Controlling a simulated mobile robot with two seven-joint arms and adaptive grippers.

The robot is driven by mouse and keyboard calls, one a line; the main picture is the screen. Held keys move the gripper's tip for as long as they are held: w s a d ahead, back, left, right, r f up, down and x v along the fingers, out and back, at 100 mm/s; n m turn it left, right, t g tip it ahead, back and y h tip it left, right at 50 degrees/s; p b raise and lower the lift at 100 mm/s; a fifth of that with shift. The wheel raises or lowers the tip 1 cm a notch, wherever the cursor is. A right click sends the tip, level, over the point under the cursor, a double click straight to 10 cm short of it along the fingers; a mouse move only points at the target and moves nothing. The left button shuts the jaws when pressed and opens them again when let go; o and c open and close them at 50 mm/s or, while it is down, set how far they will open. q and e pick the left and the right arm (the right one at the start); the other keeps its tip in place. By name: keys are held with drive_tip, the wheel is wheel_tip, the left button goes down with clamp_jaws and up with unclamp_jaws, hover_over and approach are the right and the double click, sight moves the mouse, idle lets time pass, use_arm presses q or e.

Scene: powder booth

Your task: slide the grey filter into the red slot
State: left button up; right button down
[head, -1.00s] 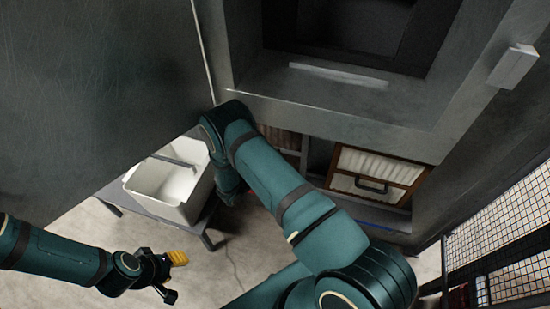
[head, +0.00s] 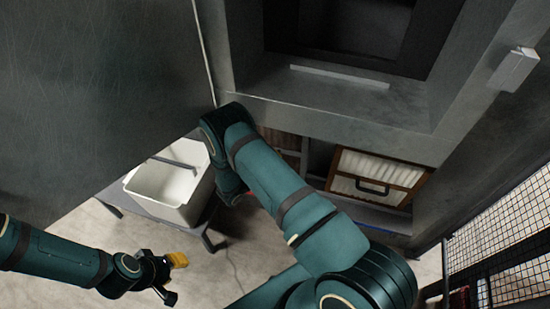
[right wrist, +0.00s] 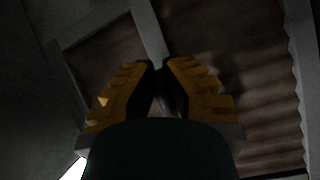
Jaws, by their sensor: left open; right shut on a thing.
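In the right wrist view, the yellow fingers of my right gripper (right wrist: 164,92) are shut on a dark, narrow part, which looks like a handle. Just beyond them is a pleated filter (right wrist: 255,75), brownish in the dim light, with a grey frame bar (right wrist: 148,28). In the head view, dark pleats (head: 284,141) show in the left bay behind my right arm, which hides my right gripper. My left gripper (head: 174,278) is open and empty above the floor at lower left.
A white-pleated filter (head: 375,180) with a brown frame and black handle sits tilted in the right bay. A white basin (head: 150,187) stands on a low grey table left of my right arm. A mesh fence (head: 500,230) is at the right. Open floor lies at lower left.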

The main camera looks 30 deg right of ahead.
drive_tip(key=shift+f, duration=1.25)
drive_tip(key=c, duration=1.1)
unclamp_jaws()
drive_tip(key=shift+o, duration=0.2)
drive_tip(key=shift+a, duration=0.1)
drive_tip(key=v, duration=1.1)
drive_tip(key=shift+a, duration=0.45)
